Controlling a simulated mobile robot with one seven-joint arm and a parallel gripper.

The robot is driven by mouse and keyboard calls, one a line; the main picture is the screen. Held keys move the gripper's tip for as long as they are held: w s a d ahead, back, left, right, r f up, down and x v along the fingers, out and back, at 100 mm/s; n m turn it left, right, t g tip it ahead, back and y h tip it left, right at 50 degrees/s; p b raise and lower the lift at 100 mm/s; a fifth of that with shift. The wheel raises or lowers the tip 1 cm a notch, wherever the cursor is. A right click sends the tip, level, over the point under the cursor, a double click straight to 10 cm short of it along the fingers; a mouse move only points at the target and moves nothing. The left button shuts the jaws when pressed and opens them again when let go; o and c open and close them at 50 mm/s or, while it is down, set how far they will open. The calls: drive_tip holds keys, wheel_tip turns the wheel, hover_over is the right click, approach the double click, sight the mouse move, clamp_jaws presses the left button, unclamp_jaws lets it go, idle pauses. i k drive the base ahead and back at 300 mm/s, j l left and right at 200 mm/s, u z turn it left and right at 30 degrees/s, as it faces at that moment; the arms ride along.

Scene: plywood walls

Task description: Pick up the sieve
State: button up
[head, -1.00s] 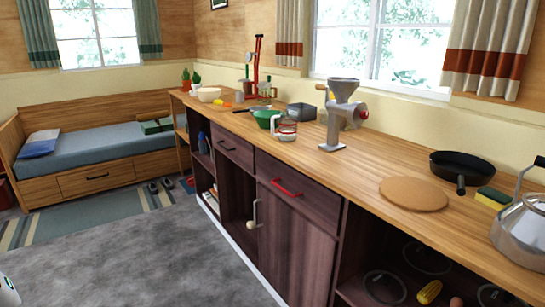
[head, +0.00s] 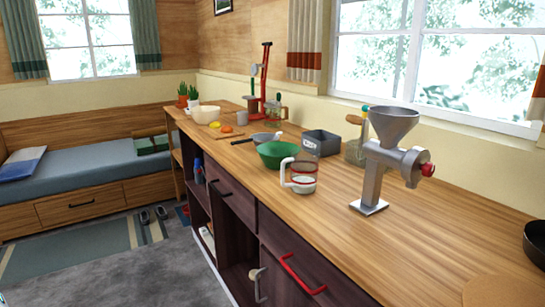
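On the wooden counter in the head view stands a cup-shaped thing with a white handle, red bands and a see-through wall, which looks like the sieve (head: 304,175). Its handle is toward the left and front. It stands close to the counter's front edge, just in front of a green bowl (head: 278,155). Behind the bowl lies a grey round dish or pan (head: 265,138) with a dark handle; I cannot tell exactly what it is. My gripper is not in view.
A metal grinder (head: 385,160) stands on the counter right of the sieve. A grey tin (head: 321,143) and a jar (head: 355,150) stand behind. A cream bowl (head: 205,114) is further left. The counter between sieve and grinder is clear. The floor (head: 130,270) before the cabinet shows free.

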sight(258, 139)
drive_tip(key=i+u, duration=0.1)
drive_tip(key=i, duration=0.4)
drive_tip(key=z, duration=0.45)
drive_tip(key=i+j+z, duration=0.2)
drive_tip(key=j+z, duration=0.25)
drive_tip(key=i+j+z, duration=0.2)
drive_tip(key=j, duration=0.25)
drive_tip(key=j+z, duration=0.25)
drive_tip(key=j, duration=0.75)
